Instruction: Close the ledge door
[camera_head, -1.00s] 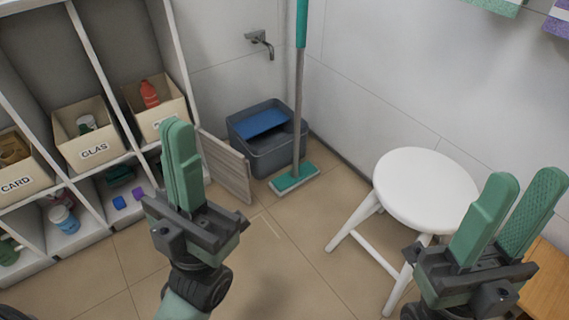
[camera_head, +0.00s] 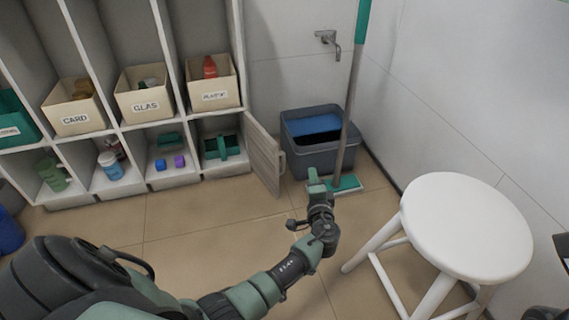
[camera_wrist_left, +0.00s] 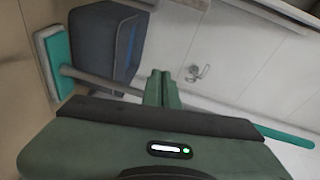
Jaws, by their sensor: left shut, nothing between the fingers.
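The ledge door (camera_head: 264,152) is a small slatted door at the right end of the lower shelf row. In the head view it stands open, swung out toward me, with a handle on its right edge. The compartment behind it holds a dark green item (camera_head: 221,146). My left gripper (camera_head: 317,181) is shut and empty, just right of the door and in front of the mop head, apart from the door as far as I can tell. In the left wrist view its closed fingers (camera_wrist_left: 161,88) point toward the wall. My right gripper is out of the head view.
A grey bin (camera_head: 312,155) with a blue inside stands behind the door. A mop (camera_head: 346,135) with a green head (camera_head: 345,184) leans by it. A white stool (camera_head: 466,226) stands at right. Labelled boxes (camera_head: 145,103) fill the upper shelf. Floor in front is clear.

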